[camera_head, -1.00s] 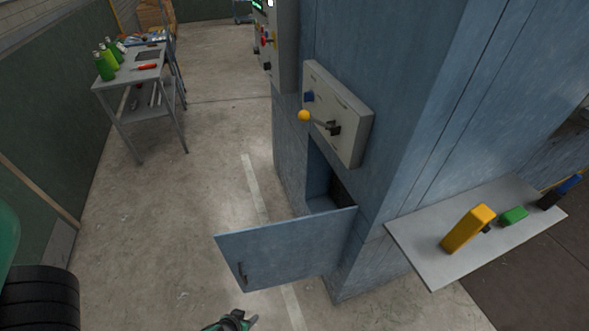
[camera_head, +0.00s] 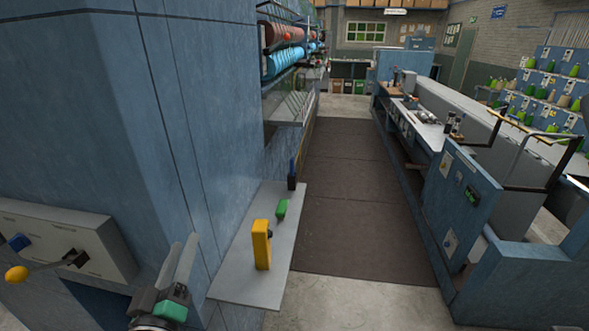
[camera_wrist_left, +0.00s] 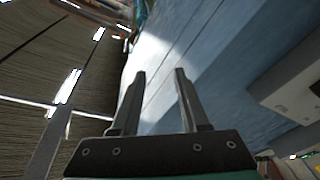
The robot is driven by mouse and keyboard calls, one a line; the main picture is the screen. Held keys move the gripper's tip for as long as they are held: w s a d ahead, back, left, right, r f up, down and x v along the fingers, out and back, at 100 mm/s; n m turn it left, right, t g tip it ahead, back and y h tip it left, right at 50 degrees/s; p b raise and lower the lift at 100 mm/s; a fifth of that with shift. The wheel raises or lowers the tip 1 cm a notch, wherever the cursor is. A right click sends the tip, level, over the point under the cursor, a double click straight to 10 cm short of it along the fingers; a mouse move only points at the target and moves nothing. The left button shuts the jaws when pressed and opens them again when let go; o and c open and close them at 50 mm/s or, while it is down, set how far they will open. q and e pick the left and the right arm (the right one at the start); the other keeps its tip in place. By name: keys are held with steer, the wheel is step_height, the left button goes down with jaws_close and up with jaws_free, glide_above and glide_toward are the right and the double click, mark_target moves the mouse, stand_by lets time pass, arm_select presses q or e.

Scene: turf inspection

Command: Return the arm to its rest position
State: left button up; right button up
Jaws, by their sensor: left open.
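My left gripper (camera_head: 178,262) shows at the bottom of the head view, in front of the blue machine cabinet. Its two fingers point up and stand apart with nothing between them. The left wrist view also shows the open, empty fingers (camera_wrist_left: 158,78), with blue panelling beyond them. The fingers appear clear of the cabinet, though the exact gap is hard to tell. My right gripper is in neither view.
A grey shelf (camera_head: 230,285) juts from the cabinet, holding a yellow block (camera_head: 261,245), a green item (camera_head: 281,209) and a dark blue item (camera_head: 292,175). A lever box (camera_head: 60,238) with a yellow knob (camera_head: 16,273) is at left. A dark aisle mat (camera_head: 345,190) lies clear.

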arm_select(q)
steer(key=s+d+r+m+t+h, duration=0.1)
steer(key=s+d+r+m+t, duration=0.3)
steer(key=r, duration=0.6)
steer(key=s+r+m+t+h, duration=0.1)
steer(key=s+r+t+h, duration=0.1)
steer(key=s+r, duration=0.6)
steer(key=s+d+r+m+t+h, duration=0.1)
steer(key=s+r+m+t, duration=0.15)
steer(key=r, duration=0.95)
step_height(320, 180, up, 16)
steer(key=m+h+p, duration=0.1)
steer(key=m+p, duration=0.1)
steer(key=p, duration=1.4)
step_height(320, 180, down, 61)
steer(key=b, duration=6)
steer(key=shift+d+f+b, duration=0.2)
steer(key=shift+d+b, duration=0.1)
steer(key=shift+b, duration=0.1)
